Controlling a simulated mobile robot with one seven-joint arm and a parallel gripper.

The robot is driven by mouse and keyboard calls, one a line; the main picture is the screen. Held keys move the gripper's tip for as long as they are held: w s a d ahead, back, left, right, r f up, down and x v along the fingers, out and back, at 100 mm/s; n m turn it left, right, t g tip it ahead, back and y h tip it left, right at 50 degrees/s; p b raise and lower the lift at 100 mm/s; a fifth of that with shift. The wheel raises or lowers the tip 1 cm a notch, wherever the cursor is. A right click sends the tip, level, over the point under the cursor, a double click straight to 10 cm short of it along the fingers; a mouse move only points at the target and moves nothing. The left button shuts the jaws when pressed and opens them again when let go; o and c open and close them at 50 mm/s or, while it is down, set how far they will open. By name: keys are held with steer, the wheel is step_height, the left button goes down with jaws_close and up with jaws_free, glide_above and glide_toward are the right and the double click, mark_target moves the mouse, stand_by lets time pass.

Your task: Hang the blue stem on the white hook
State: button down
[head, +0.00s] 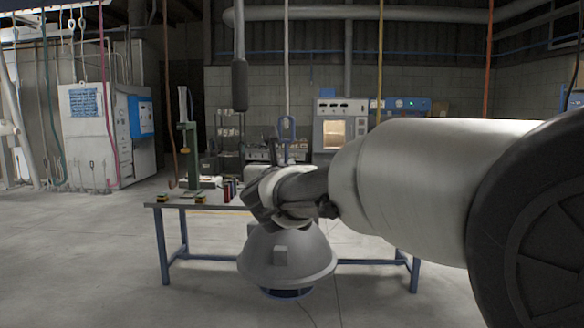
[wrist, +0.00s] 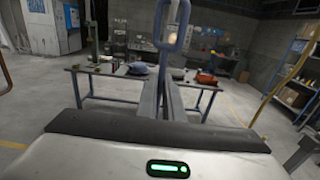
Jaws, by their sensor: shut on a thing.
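The blue stem (head: 287,128) stands upright above my gripper (head: 270,200) in the head view and ends in a closed loop. A grey dome-shaped hood (head: 286,262) with a blue lower rim shows below my gripper. In the wrist view the stem's loop (wrist: 172,24) rises beyond the fingers, and my gripper (wrist: 164,98) is shut on the stem. The white hook (head: 286,70) shows as a pale line hanging straight down to the loop's top in the head view. Its tip is too small to make out, and I cannot tell whether it touches the loop.
A table (head: 190,228) with blue legs and several small items stands behind. A dark cylinder (head: 240,85) hangs left of the white line. Yellow (head: 380,60) and orange (head: 488,60) lines hang to the right, a brown one (head: 167,90) to the left. The floor at left is clear.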

steer(key=shift+f+b, duration=0.5)
steer(key=shift+b, duration=0.35)
stand_by(0.3)
